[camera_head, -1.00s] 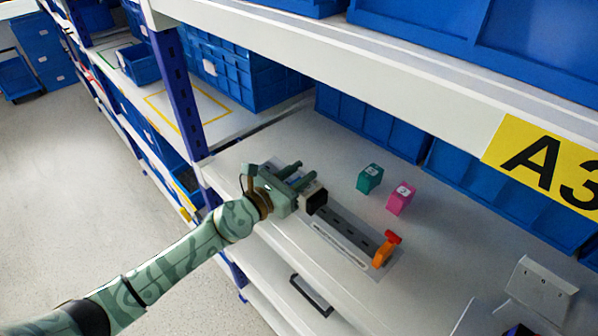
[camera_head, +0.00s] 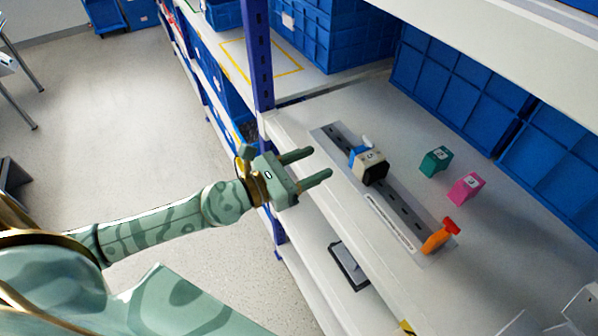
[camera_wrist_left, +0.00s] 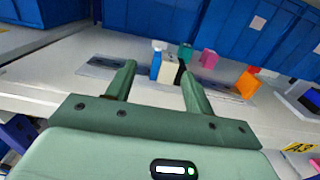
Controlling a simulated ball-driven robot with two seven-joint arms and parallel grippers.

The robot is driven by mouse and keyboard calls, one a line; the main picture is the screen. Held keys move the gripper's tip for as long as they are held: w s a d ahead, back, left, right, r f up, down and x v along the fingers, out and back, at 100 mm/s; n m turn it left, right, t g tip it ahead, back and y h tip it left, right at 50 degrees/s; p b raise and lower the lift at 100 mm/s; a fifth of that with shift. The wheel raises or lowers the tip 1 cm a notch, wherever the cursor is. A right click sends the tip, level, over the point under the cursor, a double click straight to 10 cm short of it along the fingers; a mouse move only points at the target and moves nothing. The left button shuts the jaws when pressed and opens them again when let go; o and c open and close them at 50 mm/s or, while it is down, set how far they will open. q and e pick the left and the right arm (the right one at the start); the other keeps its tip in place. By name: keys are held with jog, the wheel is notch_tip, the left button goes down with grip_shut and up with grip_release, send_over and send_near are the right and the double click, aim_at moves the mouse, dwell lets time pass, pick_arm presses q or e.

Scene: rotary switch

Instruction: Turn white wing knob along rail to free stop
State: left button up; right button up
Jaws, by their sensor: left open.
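A grey slotted rail (camera_head: 402,206) lies on the shelf. A beige and black block (camera_head: 373,167) sits on it left of its middle, with a blue part (camera_head: 355,154) beside it and a small white wing knob (camera_head: 367,142). An orange stop with a red top (camera_head: 438,238) stands at the rail's right end. My left gripper (camera_head: 321,163) is open and empty, left of the block and apart from it. In the left wrist view the blue part (camera_wrist_left: 156,68) and the beige block (camera_wrist_left: 168,70) show beyond the open fingers. My right gripper is out of view.
A teal cube (camera_head: 436,161) and a pink cube (camera_head: 466,188) stand behind the rail. Blue bins (camera_head: 455,85) line the back. A blue post (camera_head: 259,60) rises behind my left gripper. A white shelf beam overhangs at upper right.

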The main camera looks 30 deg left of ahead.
pick_arm(q)
jog(key=b+v, duration=0.1)
jog(key=v, duration=0.1)
jog(key=shift+s+a, duration=0.2)
jog(key=shift+s, duration=0.15)
